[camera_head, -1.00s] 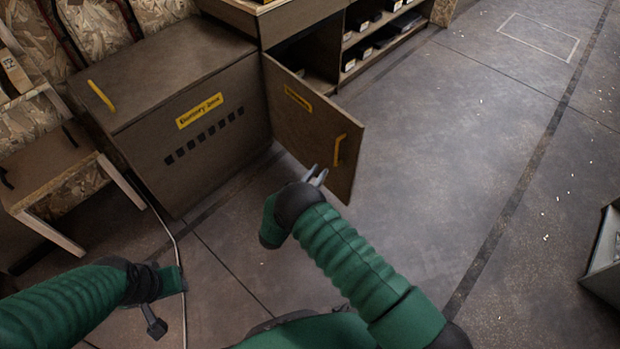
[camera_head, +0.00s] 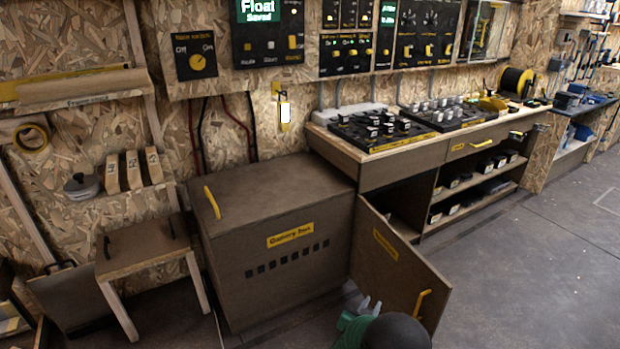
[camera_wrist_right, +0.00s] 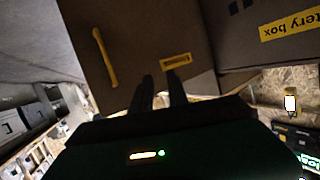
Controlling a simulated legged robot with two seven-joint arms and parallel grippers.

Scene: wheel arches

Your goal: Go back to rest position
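My right gripper (camera_head: 370,305) is at the bottom of the head view, in front of the open cabinet door (camera_head: 385,262). Its two fingers are a little apart with nothing between them; the right wrist view also shows the fingers (camera_wrist_right: 161,92). The door stands swung out, with a yellow handle (camera_head: 422,304) to the right of the gripper. The handle also shows in the right wrist view (camera_wrist_right: 105,57), apart from the fingers. My left gripper is not in view.
A brown battery box (camera_head: 290,270) with a yellow label stands left of the door. A small wooden stool (camera_head: 143,245) is further left. A workbench (camera_head: 420,150) with switch panels and shelves runs along the wall. The floor (camera_head: 530,270) at right is clear.

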